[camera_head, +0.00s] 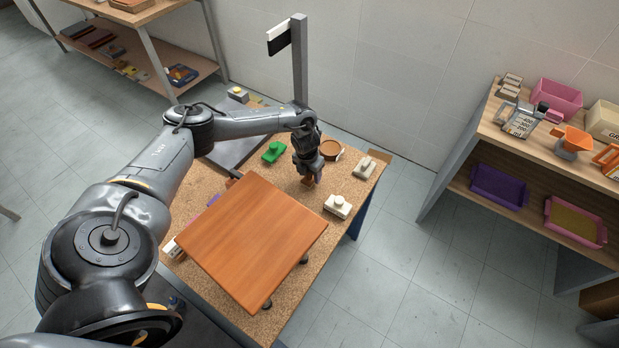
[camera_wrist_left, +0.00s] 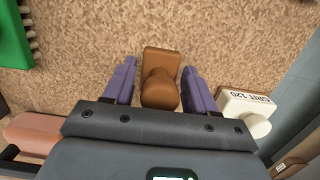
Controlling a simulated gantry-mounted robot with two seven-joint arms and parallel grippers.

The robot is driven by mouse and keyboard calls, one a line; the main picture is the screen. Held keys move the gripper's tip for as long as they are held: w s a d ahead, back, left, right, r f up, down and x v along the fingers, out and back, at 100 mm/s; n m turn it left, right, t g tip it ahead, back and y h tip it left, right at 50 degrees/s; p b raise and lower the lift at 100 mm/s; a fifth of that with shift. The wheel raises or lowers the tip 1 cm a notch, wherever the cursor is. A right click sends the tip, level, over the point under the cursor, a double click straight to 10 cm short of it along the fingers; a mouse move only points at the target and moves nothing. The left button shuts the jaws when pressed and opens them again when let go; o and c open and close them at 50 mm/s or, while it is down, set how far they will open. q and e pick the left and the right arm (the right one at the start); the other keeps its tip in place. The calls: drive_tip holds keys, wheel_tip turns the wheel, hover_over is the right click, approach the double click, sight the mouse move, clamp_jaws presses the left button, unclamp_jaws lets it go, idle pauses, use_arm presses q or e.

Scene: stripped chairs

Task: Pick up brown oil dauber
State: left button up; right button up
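The brown oil dauber (camera_wrist_left: 161,65), a block with a rounded knob, stands on the cork-coloured tabletop in the left wrist view. In the head view only a small part of it (camera_head: 307,181) shows under my left gripper (camera_head: 309,175). In the left wrist view the two purple fingers of my left gripper (camera_wrist_left: 160,85) are apart, one on each side of the dauber, with small gaps visible. Whether they touch it lower down I cannot tell. My right gripper does not show in either view.
A white block marked GRIT 120 (camera_wrist_left: 246,108) lies close to the right finger. An orange-brown wooden panel (camera_head: 252,240) fills the table's front. Shelves stand right and back left.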

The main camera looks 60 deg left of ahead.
use_arm(q)
drive_tip(key=c, duration=0.8)
drive_tip(key=shift+r, duration=0.1)
drive_tip(key=shift+r+p, duration=0.3)
drive_tip(key=shift+r, duration=0.6)
wheel_tip(320, 180, up, 3)
drive_tip(key=shift+f+p, duration=0.2)
drive_tip(key=shift+p, duration=0.1)
drive_tip(key=w+d+r, duration=0.2)
drive_tip(key=d, duration=0.1)
drive_tip(key=w+d+r+p, duration=0.1)
drive_tip(key=w+d+r, duration=0.1)
drive_tip(key=d, duration=0.1)
drive_tip(key=w+d+r, duration=0.2)
drive_tip(key=d, duration=0.1)
drive_tip(key=shift+w+d+r, duration=0.25)
drive_tip(key=shift+w+d, duration=0.05)
drive_tip(key=shift+d, duration=0.05)
drive_tip(key=o, duration=0.5)
drive_tip(key=c, duration=0.3)
